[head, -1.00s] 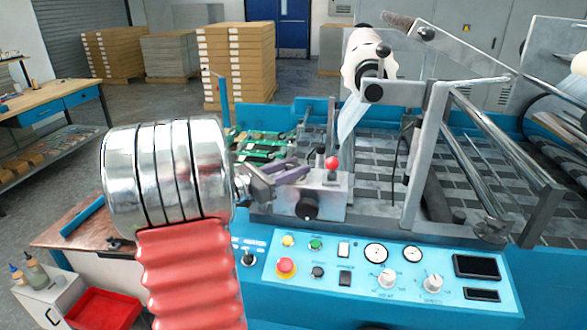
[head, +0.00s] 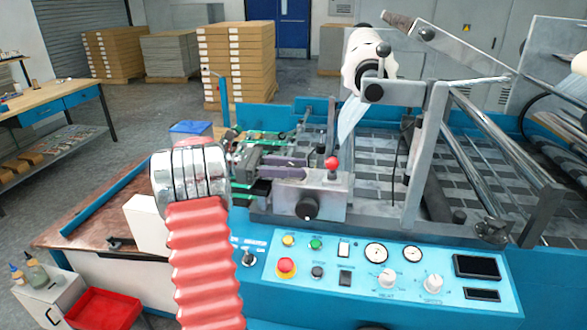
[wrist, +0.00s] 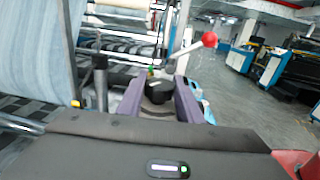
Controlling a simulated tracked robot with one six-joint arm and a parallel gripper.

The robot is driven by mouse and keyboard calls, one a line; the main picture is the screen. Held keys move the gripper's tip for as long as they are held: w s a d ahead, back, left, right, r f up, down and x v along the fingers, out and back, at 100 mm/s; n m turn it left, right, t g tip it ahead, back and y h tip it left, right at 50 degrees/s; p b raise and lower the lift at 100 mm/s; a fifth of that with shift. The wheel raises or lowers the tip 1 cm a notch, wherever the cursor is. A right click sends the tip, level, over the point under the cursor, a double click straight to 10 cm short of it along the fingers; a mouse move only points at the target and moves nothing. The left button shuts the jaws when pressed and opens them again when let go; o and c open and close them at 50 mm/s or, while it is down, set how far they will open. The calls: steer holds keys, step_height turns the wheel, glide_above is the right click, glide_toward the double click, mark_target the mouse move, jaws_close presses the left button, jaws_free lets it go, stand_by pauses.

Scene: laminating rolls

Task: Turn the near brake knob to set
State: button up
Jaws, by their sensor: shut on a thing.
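My gripper (head: 300,170) has two purple fingers. It reaches in from the left to a metal block (head: 328,190) near the machine's front edge. In the wrist view the fingers (wrist: 158,100) stand on both sides of a black knob (wrist: 157,88) and are shut on it. The head view hides this held knob behind the near finger. A round black knob (head: 307,208) with a pale mark sits on the block's front face, below the fingers. I cannot tell which setting the held knob points to.
A lever with a red ball (head: 332,162) rises from the block beside my fingertips; it also shows in the wrist view (wrist: 209,40). A blue control panel (head: 375,260) lies in front. A metal frame (head: 425,165) and film roll (head: 365,62) stand to the right.

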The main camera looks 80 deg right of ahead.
steer(key=shift+m+y, duration=0.5)
steer(key=shift+y, duration=0.6)
steer(key=o, duration=1)
steer(key=shift+o, duration=0.2)
steer(key=shift+n+h, duration=0.3)
steer(key=shift+h, duration=0.5)
